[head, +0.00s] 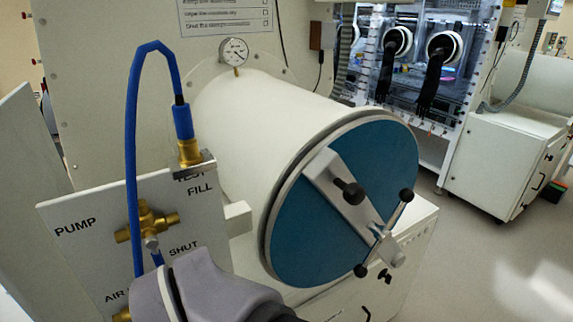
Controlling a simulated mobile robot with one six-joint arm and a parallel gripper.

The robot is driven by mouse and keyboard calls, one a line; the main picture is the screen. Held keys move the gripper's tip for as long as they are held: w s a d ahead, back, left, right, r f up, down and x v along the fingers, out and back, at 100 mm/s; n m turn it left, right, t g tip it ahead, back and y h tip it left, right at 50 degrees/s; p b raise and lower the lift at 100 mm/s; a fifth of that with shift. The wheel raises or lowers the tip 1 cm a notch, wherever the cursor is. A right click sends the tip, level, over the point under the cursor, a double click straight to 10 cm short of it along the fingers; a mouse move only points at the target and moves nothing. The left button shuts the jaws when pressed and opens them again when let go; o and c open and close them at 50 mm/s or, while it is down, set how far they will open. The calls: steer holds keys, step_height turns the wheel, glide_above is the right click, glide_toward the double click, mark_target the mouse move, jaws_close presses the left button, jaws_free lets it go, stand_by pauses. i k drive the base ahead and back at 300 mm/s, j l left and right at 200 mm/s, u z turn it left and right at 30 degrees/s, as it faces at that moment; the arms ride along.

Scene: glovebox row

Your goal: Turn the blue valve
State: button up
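A brass valve (150,228) with side ports and a pale stem sits on the white panel (85,262), among the labels PUMP, SHUT and AIR. A short blue piece (157,259) shows just below the stem; I cannot tell if it is the valve's handle or part of a hose. My grey arm (205,288) fills the bottom, in front of the panel's lower part, and hides what lies below the blue piece. My gripper's fingers do not show.
A blue hose (131,130) loops up from the panel to a brass fitting (190,152) on a bracket. To the right, a white cylindrical chamber has a blue round door (312,235) with a bar and handle. A pressure gauge (234,52) stands behind.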

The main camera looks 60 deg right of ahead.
mark_target(152, 242)
steer(key=z, duration=2.85)
steer(key=k+u, duration=0.1)
steer(key=u, duration=0.35)
steer(key=k+u, duration=0.1)
steer(key=u, duration=0.4)
steer(key=j+u, duration=0.1)
steer(key=u, duration=0.35)
steer(key=k+j+u, duration=0.1)
steer(key=u, duration=0.4)
steer(key=k, duration=0.35)
